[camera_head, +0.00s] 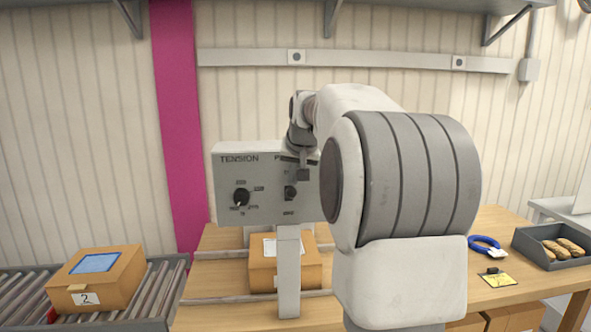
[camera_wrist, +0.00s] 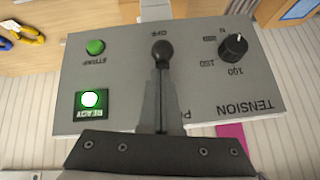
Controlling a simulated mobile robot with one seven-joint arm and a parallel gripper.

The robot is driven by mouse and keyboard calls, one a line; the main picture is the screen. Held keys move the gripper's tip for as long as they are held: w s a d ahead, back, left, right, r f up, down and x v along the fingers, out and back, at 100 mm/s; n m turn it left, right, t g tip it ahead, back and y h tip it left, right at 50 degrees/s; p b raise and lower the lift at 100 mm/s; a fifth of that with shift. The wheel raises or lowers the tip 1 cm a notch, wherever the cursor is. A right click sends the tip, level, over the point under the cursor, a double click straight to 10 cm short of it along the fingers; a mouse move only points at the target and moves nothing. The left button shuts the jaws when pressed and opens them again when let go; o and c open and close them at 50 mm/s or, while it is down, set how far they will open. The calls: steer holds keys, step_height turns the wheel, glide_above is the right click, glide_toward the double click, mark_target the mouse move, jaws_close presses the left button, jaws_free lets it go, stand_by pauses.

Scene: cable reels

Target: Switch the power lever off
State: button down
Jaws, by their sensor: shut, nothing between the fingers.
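The power lever has a dark ball knob (camera_wrist: 162,50) and shows in the wrist view just short of the OFF label, upside down there. In the head view the lever knob (camera_head: 291,193) is on the front of the grey control box (camera_head: 235,180), between its upper and lower labels. My gripper (camera_wrist: 161,78) is shut and empty, with its fingertips right at the lever in the wrist view. In the head view my gripper (camera_head: 302,174) is just above the knob. Fingers hide part of the lever stem; I cannot tell whether they touch it.
The box also carries a tension dial (camera_wrist: 235,46), a green button (camera_wrist: 95,47) and a lit READY lamp (camera_wrist: 91,99). A carton (camera_head: 262,262) stands below the box. Another carton (camera_head: 97,277) sits on the roller conveyor (camera_head: 150,290). A grey tray (camera_head: 545,255) is at right.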

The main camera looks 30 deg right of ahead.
mark_target(294, 190)
steer(key=shift+s+a+f+b, duration=0.1)
steer(key=shift+f+b, duration=0.15)
steer(key=shift+b, duration=0.25)
steer(key=shift+f+b, duration=0.1)
steer(key=shift+b, duration=0.25)
steer(key=shift+s+t, duration=0.1)
steer(key=shift+t, duration=0.2)
steer(key=shift+s+a+b, duration=0.1)
steer(key=shift+b, duration=0.9)
steer(key=shift+s+f+t+h+b, duration=0.15)
steer(key=shift+f+t+h+b, duration=0.2)
steer(key=shift+b, duration=0.55)
steer(key=b, duration=0.2)
steer(key=f+t+b, duration=0.1)
steer(key=b, duration=0.1)
steer(key=shift+s+a+f+b, duration=0.1)
steer(key=shift+s+a+b, duration=0.15)
steer(key=shift+b, duration=0.1)
steer(key=t+b, duration=0.1)
steer(key=b, duration=0.2)
steer(key=f+t+h+b, duration=0.1)
steer(key=b, duration=0.3)
steer(key=s+t+h+b, duration=0.1)
steer(key=b, duration=0.3)
steer(key=shift+s+a+f, duration=0.1)
steer(key=shift+a+f, duration=0.1)
steer(key=shift+f, duration=0.1)
steer(key=shift+r, duration=0.1)
